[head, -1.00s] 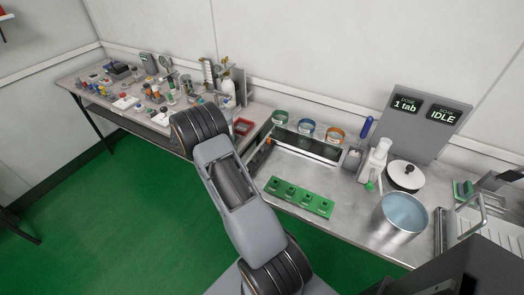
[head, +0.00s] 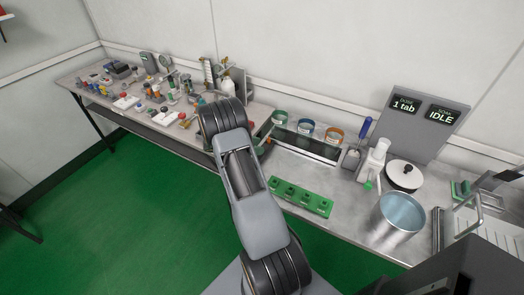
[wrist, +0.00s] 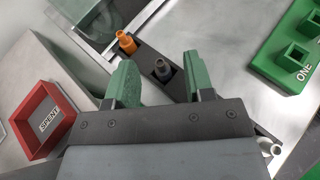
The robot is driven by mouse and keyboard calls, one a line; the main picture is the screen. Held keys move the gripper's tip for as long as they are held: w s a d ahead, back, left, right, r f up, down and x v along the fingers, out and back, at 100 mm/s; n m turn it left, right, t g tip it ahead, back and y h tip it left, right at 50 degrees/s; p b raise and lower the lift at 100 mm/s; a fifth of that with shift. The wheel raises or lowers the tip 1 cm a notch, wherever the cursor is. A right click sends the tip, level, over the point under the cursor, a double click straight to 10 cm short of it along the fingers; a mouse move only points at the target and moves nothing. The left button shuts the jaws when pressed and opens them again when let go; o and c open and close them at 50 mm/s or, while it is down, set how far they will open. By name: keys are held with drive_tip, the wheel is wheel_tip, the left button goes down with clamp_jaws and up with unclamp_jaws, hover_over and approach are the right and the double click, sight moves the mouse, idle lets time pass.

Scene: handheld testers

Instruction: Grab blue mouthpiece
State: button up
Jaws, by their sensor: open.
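In the wrist view a small dark slate-coloured mouthpiece (wrist: 162,69) stands in a dark narrow holder (wrist: 148,55). Its colour is too dark to be sure that it is the blue one. An orange mouthpiece (wrist: 126,42) stands in the same holder, farther up and left. A pale round piece (wrist: 271,147) shows at the lower right, partly hidden by my gripper. My gripper (wrist: 161,76) is open and empty, its green fingertips apart. The dark mouthpiece appears between them in the picture; I see no contact. In the head view my arm hides the gripper.
A red tray marked SPENT (wrist: 46,120) is left of my gripper. A green block marked ONE (wrist: 290,50) is to the right; the whole green rack (head: 300,197) shows in the head view. Tubs with green, blue (head: 305,127) and orange rims stand behind. A metal pot (head: 398,218) stands right.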

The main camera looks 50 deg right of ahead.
drive_tip(key=shift+x, duration=0.8)
clamp_jaws()
